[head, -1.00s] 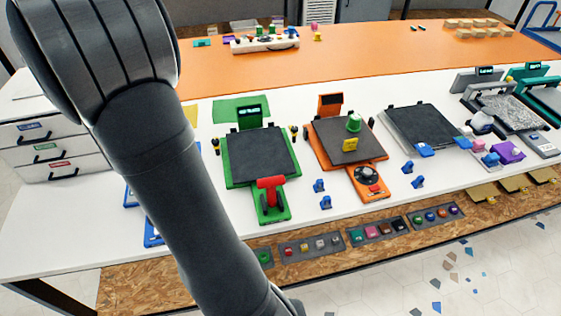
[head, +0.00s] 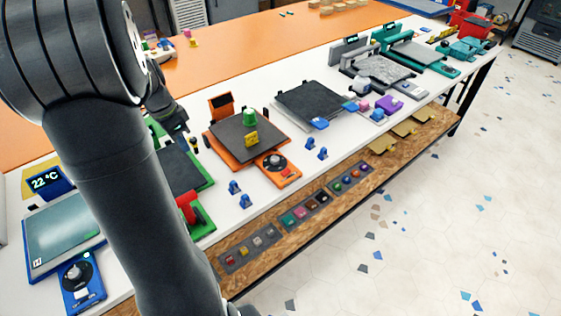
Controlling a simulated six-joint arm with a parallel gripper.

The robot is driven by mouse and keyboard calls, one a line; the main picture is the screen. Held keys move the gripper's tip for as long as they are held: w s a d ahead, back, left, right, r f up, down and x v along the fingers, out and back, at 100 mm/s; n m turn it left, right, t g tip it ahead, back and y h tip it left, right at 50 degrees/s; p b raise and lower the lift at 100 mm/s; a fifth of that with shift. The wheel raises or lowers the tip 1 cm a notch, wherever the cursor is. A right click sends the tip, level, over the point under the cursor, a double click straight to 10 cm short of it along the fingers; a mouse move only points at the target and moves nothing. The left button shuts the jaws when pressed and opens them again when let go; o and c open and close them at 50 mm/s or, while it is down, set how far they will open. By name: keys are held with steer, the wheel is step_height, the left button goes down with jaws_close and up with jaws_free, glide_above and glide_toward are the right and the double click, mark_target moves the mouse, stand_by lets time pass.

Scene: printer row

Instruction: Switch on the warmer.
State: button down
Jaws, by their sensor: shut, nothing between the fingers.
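No machine carries a readable name, so I cannot tell for certain which is the warmer. A blue machine (head: 66,236) with a grey-green plate stands at the left; its display (head: 47,180) reads 22 °C. Its front panel has a round dark dial (head: 77,272) and a small reddish part below it. An orange machine (head: 214,141) has a similar dial panel (head: 277,166) with a red part; a green block and a yellow block sit on its plate. My gripper (head: 176,118) shows partly beyond my arm, shut and empty, in front of the green machine's back end.
A green machine (head: 203,214) with a red handle is partly hidden behind my arm. Small blue pieces (head: 234,187) stand along the table front. A dark-plated machine (head: 310,102), then grey and teal ones (head: 430,60), stand to the right. Trays of coloured knobs line the shelf below.

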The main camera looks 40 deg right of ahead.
steer(key=s+d+m, duration=0.5)
steer(key=d+m, duration=0.4)
steer(key=d, duration=0.4)
steer(key=m, duration=1)
glide_above(286, 168)
steer(key=a, duration=0.2)
steer(key=shift+s+a+t, duration=0.1)
steer(key=shift+a+t, duration=0.1)
steer(key=shift+t, duration=0.1)
steer(key=f, duration=0.4)
steer(key=d+f, duration=0.1)
steer(key=f, duration=0.4)
steer(key=d+f, duration=0.1)
steer(key=f, duration=0.4)
steer(key=shift+d, duration=0.2)
